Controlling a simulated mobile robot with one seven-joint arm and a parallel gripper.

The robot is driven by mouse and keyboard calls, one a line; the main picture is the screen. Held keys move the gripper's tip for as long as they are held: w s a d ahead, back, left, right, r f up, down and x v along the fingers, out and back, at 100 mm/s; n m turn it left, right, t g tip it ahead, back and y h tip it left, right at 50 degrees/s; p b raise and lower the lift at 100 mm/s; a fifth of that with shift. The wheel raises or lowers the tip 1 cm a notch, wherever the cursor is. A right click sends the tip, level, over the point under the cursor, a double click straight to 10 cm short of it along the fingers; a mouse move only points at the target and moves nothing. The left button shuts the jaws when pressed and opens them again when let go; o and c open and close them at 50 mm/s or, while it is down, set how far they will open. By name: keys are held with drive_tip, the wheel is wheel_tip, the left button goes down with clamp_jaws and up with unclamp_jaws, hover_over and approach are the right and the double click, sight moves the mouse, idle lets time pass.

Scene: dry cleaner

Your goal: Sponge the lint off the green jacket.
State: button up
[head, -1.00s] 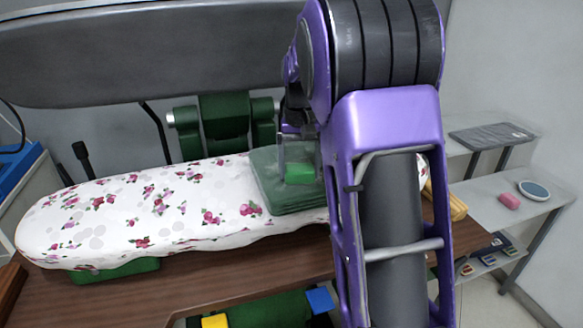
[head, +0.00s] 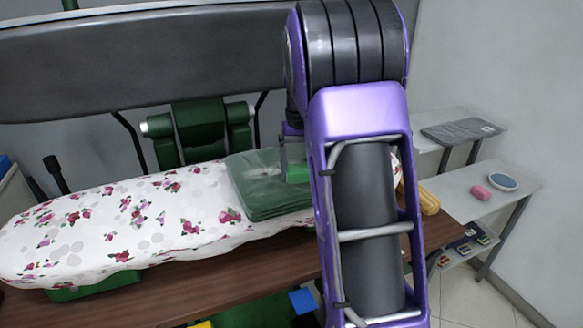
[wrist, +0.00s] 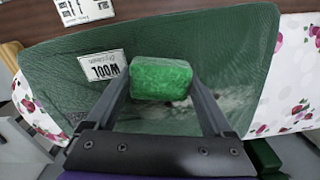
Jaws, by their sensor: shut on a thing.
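The green jacket (head: 265,200) lies folded flat on the floral ironing board. In the wrist view the jacket (wrist: 60,80) carries a white WOOL label (wrist: 100,80). A pale lint patch (wrist: 225,105) shows on the cloth to the right of my gripper. My gripper (wrist: 160,85) is shut on a bright green sponge (wrist: 161,78), which is over the jacket. The sponge also shows in the head view (head: 297,172) at the jacket's right part. I cannot tell whether the sponge touches the cloth. My arm hides the jacket's right edge in the head view.
The floral board (head: 100,225) stands on a brown table (head: 220,275). A large grey press plate (head: 130,70) hangs behind it. Shelves at right hold a pink bar (head: 480,193) and a round blue-rimmed dish (head: 503,181). A yellow roll (head: 428,202) lies near the board's right end.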

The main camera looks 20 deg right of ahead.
sight(242, 182)
drive_tip(key=shift+d+p, duration=0.8)
drive_tip(key=shift+d, duration=1.6)
drive_tip(key=shift+w+f, duration=0.1)
drive_tip(key=shift+w, duration=1.05)
drive_tip(key=shift+s+a, duration=0.2)
drive_tip(key=shift+a, duration=9.05)
drive_tip(key=shift+w, duration=1.2)
drive_tip(key=shift+w+d, duration=0.15)
drive_tip(key=shift+d, duration=9.05)
